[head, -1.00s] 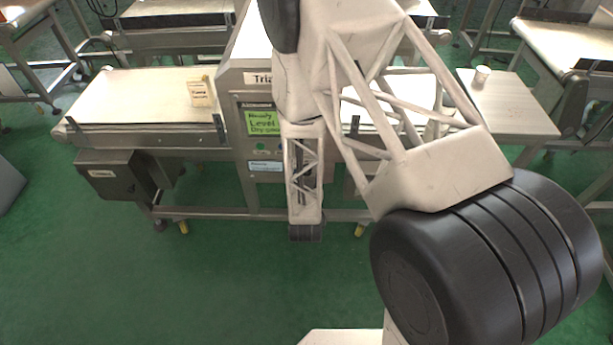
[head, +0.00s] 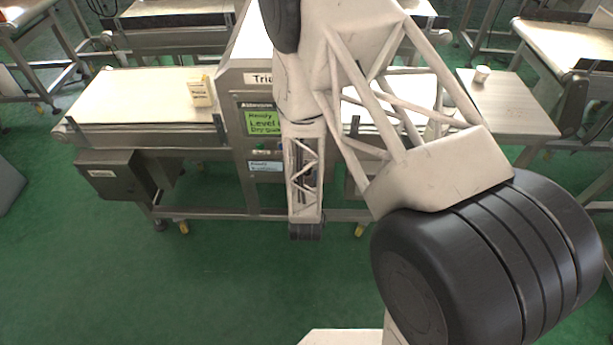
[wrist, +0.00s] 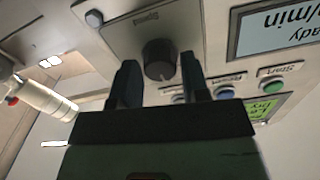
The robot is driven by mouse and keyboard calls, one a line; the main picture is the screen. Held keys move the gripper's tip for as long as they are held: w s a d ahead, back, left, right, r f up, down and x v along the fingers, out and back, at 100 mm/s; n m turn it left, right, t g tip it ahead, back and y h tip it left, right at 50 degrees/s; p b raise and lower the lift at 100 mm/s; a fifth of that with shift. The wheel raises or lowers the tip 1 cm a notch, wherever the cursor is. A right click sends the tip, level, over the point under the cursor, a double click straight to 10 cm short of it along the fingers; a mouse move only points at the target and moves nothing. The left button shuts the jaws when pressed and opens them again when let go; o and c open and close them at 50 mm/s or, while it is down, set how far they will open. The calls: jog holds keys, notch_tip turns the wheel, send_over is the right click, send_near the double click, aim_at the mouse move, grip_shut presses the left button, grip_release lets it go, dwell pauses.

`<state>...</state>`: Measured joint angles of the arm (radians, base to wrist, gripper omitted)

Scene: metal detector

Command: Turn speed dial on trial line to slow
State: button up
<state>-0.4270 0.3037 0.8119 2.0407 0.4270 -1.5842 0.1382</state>
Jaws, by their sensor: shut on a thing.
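The speed dial (wrist: 160,56) is a dark round knob on the grey control panel of the trial line machine, under an upside-down "Speed" label (wrist: 146,17) in the wrist view. My gripper (wrist: 158,72) has its two dark fingers on either side of the dial and is shut on it. The dial's pointer cannot be made out. In the head view, my arm hides the dial and the gripper; the machine housing (head: 240,78) shows beside it with a partly covered "Trial" sign (head: 259,79).
Near the dial are a green start button (wrist: 273,86), blue buttons and a display (wrist: 280,25). In the head view, a small box (head: 200,92) stands on the conveyor belt (head: 130,95) at left. A white cup (head: 482,74) stands on a side table (head: 515,105).

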jog(key=shift+n, duration=4.4)
jog(key=o, duration=0.9)
jog(key=shift+o, duration=0.2)
jog(key=shift+s, duration=0.15)
jog(key=s, duration=0.7)
jog(key=shift+s, duration=0.25)
